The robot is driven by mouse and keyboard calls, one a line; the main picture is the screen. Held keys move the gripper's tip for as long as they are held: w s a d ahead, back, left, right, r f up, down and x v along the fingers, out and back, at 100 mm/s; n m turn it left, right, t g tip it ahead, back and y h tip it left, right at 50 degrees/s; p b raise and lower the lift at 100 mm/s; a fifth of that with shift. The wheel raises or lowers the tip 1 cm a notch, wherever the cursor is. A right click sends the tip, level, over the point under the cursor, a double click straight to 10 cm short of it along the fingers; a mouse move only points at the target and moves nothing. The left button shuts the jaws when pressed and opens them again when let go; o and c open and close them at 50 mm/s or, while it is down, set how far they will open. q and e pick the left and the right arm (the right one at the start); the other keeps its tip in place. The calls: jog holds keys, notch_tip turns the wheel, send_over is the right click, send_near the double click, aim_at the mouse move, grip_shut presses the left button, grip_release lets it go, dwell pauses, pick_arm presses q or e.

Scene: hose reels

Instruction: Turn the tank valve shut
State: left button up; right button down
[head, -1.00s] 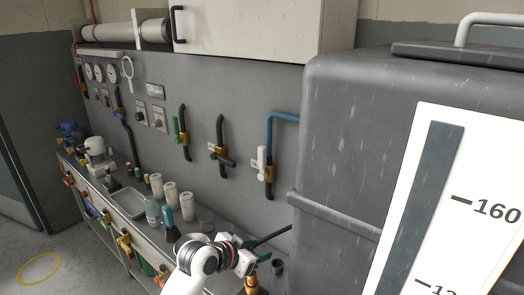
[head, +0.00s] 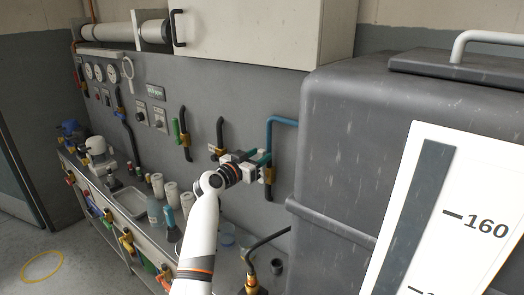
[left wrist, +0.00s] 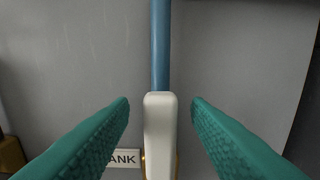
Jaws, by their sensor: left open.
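The tank valve sits on a blue pipe (head: 284,119) on the grey wall panel, left of the big dark tank. Its white lever (left wrist: 160,130) stands upright, in line with the pipe (left wrist: 160,45). A label (left wrist: 124,158) reading "ANK" shows beside it, partly covered by a finger. In the head view the brass valve body (head: 270,177) shows, while my gripper hides the lever. My left gripper (head: 262,160) is open in front of the valve. In the left wrist view its green fingers (left wrist: 160,108) stand either side of the lever, with gaps. My right gripper is not in view.
The dark tank (head: 340,130) with a white level scale stands close on the right. Other valves (head: 183,140) on black pipes are to the left. Below, a bench holds a tray (head: 130,203), bottles and white cylinders. A black bent pipe (head: 268,239) rises near the tank.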

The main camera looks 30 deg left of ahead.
pick_arm(q)
jog(key=shift+w+d, duration=0.1)
jog(key=shift+w, duration=1)
grip_shut()
